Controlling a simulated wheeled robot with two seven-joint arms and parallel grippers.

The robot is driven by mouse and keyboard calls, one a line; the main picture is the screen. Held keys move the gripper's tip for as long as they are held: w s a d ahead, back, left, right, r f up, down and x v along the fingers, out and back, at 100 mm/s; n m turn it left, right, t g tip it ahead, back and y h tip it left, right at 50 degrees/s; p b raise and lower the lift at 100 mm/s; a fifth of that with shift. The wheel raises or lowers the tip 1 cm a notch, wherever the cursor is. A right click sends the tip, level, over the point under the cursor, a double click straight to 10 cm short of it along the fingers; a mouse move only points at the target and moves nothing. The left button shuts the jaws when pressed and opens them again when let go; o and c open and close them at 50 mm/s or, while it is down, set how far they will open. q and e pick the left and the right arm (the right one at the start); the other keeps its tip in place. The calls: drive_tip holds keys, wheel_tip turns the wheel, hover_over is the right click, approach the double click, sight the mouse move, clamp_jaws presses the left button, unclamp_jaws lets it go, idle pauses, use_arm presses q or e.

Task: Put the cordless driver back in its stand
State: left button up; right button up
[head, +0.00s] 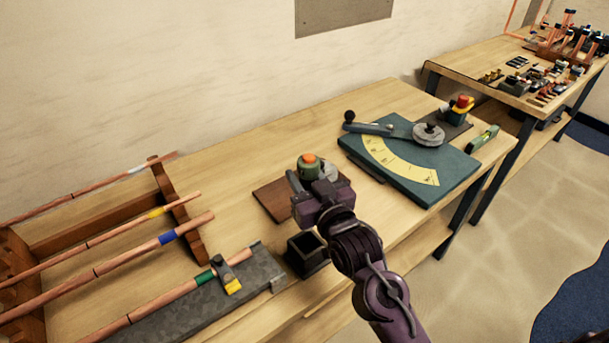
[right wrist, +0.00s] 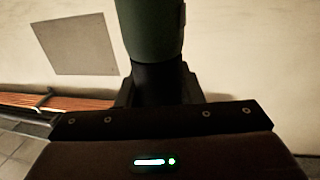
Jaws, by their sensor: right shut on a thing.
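The cordless driver (head: 308,166), green with an orange top, stands up out of my right gripper (head: 314,197) in the head view. In the right wrist view its green body (right wrist: 150,28) rises above a black neck (right wrist: 158,82) between the jaws. My right gripper is shut on it and hides its lower part. A black, square, open-topped holder (head: 306,253), which looks like the stand, is on the bench just in front of the gripper. Its opening looks empty. My left gripper is not in view.
A brown board (head: 272,199) lies behind the gripper. A metal rail with a clamp (head: 226,275) and copper pipes on a wooden rack (head: 180,212) are at the left. A teal bending plate (head: 440,190) is at the right. Bare bench (head: 235,155) lies behind.

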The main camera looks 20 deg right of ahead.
wheel_tip(320, 180, down, 2)
drive_tip(key=shift+s+a+f+b, duration=0.1)
drive_tip(key=shift+s+b, duration=0.05)
drive_tip(key=shift+b, duration=0.85)
wheel_tip(320, 180, down, 3)
drive_tip(key=b, duration=0.3)
wheel_tip(320, 180, down, 2)
drive_tip(key=shift+f+b, duration=0.1)
drive_tip(key=shift+b, duration=0.45)
use_arm(q)
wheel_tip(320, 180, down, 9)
drive_tip(key=b, duration=0.2)
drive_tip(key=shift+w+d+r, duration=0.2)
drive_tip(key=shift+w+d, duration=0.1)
use_arm(e)
drive_tip(key=shift+f, duration=2.1)
drive_tip(key=o, duration=1.2)
drive_tip(key=shift+c, duration=0.2)
drive_tip(key=shift+f, duration=0.15)
use_arm(q)
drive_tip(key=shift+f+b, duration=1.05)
drive_tip(key=shift+b, duration=0.1)
use_arm(e)
drive_tip(key=s+d, duration=0.1)
drive_tip(key=s, duration=0.6)
drive_tip(key=shift+s, duration=0.35)
